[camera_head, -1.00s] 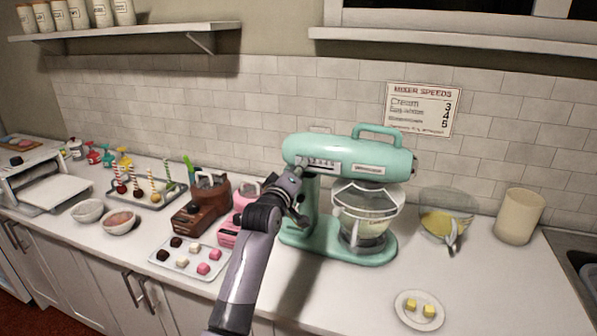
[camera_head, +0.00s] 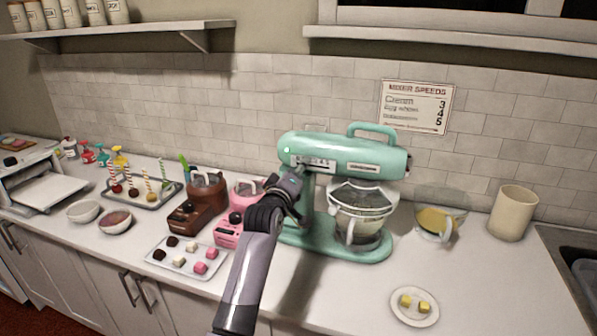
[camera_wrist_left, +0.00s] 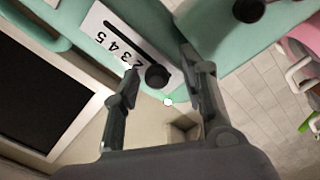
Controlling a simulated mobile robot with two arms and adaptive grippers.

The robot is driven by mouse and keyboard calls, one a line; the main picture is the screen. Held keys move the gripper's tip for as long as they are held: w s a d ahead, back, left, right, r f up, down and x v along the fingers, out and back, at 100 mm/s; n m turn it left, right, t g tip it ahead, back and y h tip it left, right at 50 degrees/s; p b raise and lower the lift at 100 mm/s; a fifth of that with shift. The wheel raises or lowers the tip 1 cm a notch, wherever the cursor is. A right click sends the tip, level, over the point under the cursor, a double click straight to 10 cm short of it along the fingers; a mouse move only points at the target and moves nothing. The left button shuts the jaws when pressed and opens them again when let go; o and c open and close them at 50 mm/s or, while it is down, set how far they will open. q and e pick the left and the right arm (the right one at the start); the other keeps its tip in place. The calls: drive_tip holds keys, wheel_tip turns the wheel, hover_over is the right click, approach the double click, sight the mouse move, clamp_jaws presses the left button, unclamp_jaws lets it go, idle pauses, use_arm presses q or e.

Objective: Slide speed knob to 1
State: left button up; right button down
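The mint-green mixer (camera_head: 375,158) stands on the counter with a glass bowl under its head. Its speed panel (camera_head: 318,163) faces me. In the left wrist view the white panel (camera_wrist_left: 105,22) shows digits 2 to 5 beside a dark slot. The round black knob (camera_wrist_left: 156,76) sits at the low-number end, just past the 2; the 1 is not visible. My left gripper (camera_head: 291,182) is just below the panel. In the wrist view its open fingers (camera_wrist_left: 166,70) stand apart on either side of the knob, with gaps visible. My right gripper is not in view.
A small pale-green light (camera_head: 287,150) shows on the mixer's end. Pink and brown machines (camera_head: 196,210) and a tray of sweets (camera_head: 188,262) stand left of the mixer. A plate with yellow cubes (camera_head: 414,318) lies in front right. A shelf (camera_head: 455,45) runs above.

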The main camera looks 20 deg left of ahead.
use_arm(q)
drive_tip(key=shift+s, duration=0.1)
drive_tip(key=s, duration=1.2)
drive_tip(key=shift+a, duration=0.15)
drive_tip(key=shift+w, duration=0.1)
